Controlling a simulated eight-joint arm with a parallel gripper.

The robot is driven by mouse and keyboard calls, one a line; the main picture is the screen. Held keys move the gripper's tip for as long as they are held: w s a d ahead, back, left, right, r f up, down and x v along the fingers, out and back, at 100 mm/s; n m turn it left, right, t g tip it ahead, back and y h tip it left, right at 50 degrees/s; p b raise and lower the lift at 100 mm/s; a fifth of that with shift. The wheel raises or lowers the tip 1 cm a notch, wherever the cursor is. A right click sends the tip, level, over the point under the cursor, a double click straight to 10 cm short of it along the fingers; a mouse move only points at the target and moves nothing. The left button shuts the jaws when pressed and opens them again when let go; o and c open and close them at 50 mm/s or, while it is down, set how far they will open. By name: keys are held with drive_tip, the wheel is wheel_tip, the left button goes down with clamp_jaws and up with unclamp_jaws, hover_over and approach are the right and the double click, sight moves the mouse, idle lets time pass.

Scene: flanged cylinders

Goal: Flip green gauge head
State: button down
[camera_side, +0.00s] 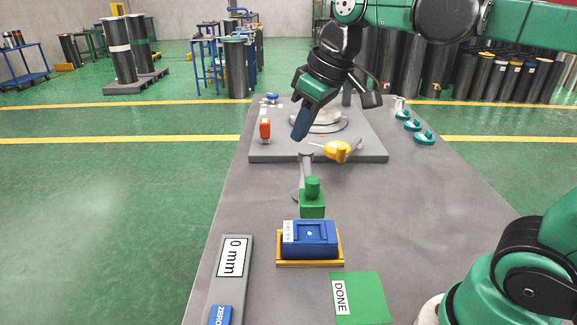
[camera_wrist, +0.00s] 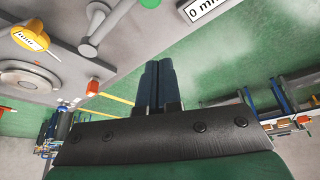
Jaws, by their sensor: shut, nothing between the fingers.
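The green gauge head (camera_side: 312,203) is a block with a short round knob on top. It sits on the grey table behind the blue block, at the near end of a grey stand (camera_side: 305,168). In the wrist view only a bit of green (camera_wrist: 150,3) shows at the top edge, beside the grey stand (camera_wrist: 105,28). My gripper (camera_side: 297,137) is above the grey plate, behind and above the gauge head and apart from it. Its dark blue fingers (camera_wrist: 158,62) are pressed together, empty, tilted in the side view.
A yellow gauge (camera_side: 342,151) and an orange piece (camera_side: 265,130) are on the raised grey plate (camera_side: 370,148). In front are a blue block (camera_side: 318,250) in a yellow tray (camera_side: 296,263), a green DONE mat (camera_side: 368,300) and a "0 mm" strip (camera_side: 233,262). Teal rings (camera_side: 424,138) lie at right.

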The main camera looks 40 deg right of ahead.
drive_tip(key=shift+w+a+r+n+g, duration=0.1)
drive_tip(key=shift+w+r+n+g, duration=0.25)
drive_tip(key=shift+r, duration=0.5)
drive_tip(key=shift+w+f, duration=0.1)
approach(302, 192)
drive_tip(key=w+a+f, duration=0.1)
drive_tip(key=w+f, duration=0.4)
drive_tip(key=shift+s, duration=0.85)
